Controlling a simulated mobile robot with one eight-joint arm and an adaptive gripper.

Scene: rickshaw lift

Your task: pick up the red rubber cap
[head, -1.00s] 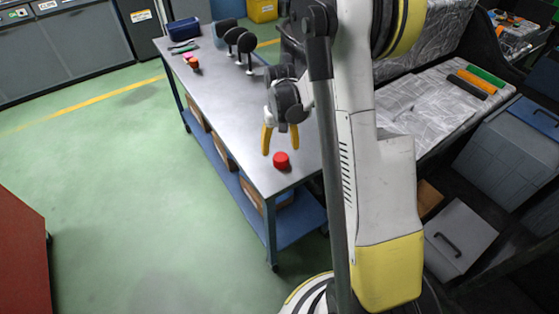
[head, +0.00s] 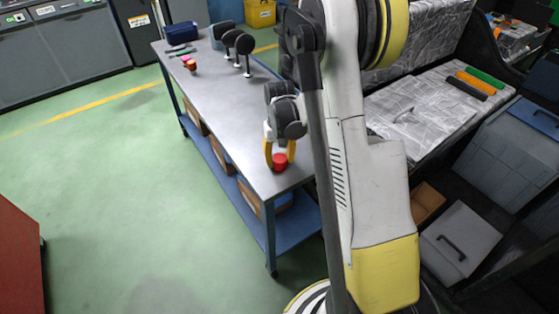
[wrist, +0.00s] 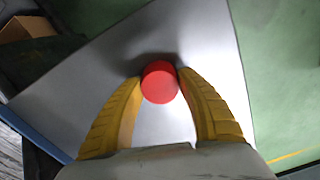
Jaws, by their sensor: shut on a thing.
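The red rubber cap (head: 280,161) is near the front end of the metal-topped table (head: 213,89). My gripper (head: 280,158) is down at the tabletop with its two yellow fingers on either side of the cap. In the wrist view the cap (wrist: 160,82) sits between the fingertips (wrist: 159,75), which are shut on its sides. I cannot tell whether the cap's underside still touches the table.
Several black round-headed items (head: 243,45) stand farther back on the table, with small coloured objects (head: 189,63) and a dark blue box (head: 182,32) near the far end. The tabletop around the cap is clear. Cardboard boxes (head: 248,195) are on the shelf below.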

